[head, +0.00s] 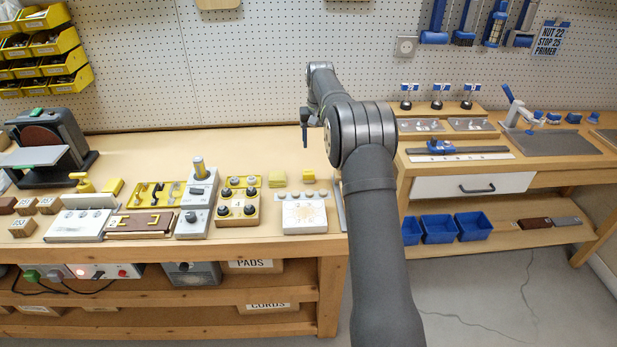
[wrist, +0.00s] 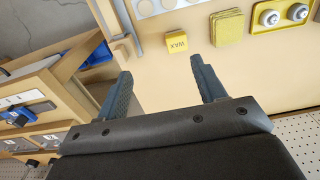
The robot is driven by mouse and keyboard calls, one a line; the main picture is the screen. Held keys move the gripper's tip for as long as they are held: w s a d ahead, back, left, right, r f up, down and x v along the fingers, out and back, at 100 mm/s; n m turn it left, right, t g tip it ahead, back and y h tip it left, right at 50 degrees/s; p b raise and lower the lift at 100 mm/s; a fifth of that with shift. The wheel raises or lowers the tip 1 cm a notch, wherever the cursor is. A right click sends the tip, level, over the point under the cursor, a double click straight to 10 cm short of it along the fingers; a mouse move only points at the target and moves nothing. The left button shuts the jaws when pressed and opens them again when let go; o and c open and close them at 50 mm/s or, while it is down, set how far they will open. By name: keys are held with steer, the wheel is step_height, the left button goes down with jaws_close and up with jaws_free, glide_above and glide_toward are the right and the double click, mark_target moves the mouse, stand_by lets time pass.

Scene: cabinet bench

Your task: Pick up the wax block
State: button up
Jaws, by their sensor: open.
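The wax block (wrist: 177,44) is a small yellow block with WAX written on its top. It lies on the wooden bench top, and in the head view it (head: 309,176) sits just behind the white tray with round marks. My gripper (wrist: 160,68) is open and empty, its two dark fingers spread apart. In the wrist view the block shows beyond the fingertips and between their lines, apart from both. In the head view my gripper (head: 305,138) hangs above the bench behind the block, partly hidden by my arm.
A stack of yellow pads (head: 277,178) lies just left of the block in the head view. The white tray (head: 304,226) stands in front, and a knob board (head: 238,211) is to its left. A grey bar (wrist: 127,25) lies along the bench edge. The bench behind is clear.

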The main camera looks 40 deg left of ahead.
steer(key=a+r, duration=0.1)
steer(key=a, duration=0.2)
glide_toward(309, 173)
step_height(309, 173, down, 5)
steer(key=shift+d+f, duration=0.1)
steer(key=shift+f, duration=0.05)
steer(key=shift+s+f, duration=0.1)
steer(key=shift+f, duration=2.65)
steer(key=c, duration=1.1)
steer(key=shift+c, duration=0.2)
steer(key=shift+r, duration=0.15)
